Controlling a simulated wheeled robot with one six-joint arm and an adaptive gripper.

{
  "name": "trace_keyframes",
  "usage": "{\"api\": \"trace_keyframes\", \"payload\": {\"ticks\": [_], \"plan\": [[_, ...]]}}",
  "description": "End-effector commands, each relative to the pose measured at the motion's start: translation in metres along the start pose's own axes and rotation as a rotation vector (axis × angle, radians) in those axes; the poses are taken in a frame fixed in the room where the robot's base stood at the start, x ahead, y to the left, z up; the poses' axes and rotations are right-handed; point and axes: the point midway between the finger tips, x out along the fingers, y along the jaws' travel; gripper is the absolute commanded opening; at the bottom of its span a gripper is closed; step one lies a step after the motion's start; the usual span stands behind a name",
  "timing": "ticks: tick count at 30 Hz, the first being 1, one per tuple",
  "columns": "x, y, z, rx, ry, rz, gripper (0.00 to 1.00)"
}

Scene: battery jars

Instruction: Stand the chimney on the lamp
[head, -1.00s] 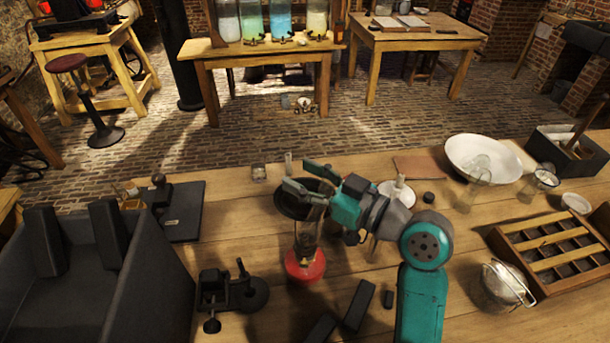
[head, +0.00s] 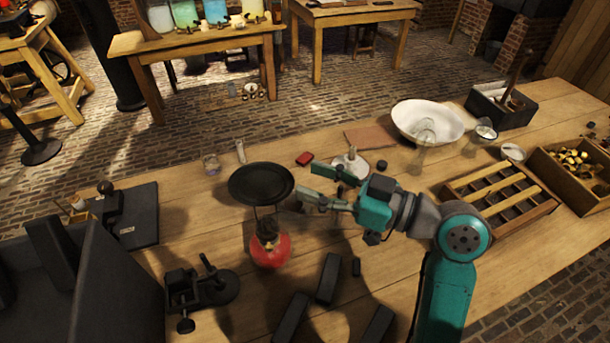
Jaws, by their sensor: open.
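The lamp (head: 270,250) stands on the table with a round red base and a dark burner on top. Faint thin upright outlines (head: 256,212) show above the burner, in front of a black round pan; they may be the clear chimney's walls, but I cannot tell for sure. Another clear glass piece (head: 425,132) stands upright before the white bowl, apart from the lamp. My gripper (head: 306,180) is open, its fingers pointing left, to the right of the lamp and beside the pan. I see nothing between its fingers.
The black pan (head: 261,181) is behind or above the lamp. Black blocks (head: 328,278) lie in front, a black clamp-like device (head: 197,288) at left. The white bowl (head: 428,118), a slatted wooden rack (head: 497,196) and a tray of brass parts (head: 575,165) are at right.

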Motion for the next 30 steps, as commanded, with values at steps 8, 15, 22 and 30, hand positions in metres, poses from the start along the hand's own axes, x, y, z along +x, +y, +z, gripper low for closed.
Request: {"api": "trace_keyframes", "payload": {"ticks": [8,15,22,30], "plan": [[-0.001,0.0,0.0,0.0,0.0,-0.001,0.56],[-0.001,0.0,0.0,0.0,0.0,0.0,1.0],[0.0,0.0,0.0,0.0,0.0,0.0,1.0],[-0.017,0.001,0.0,0.001,0.0,0.004,1.0]]}}
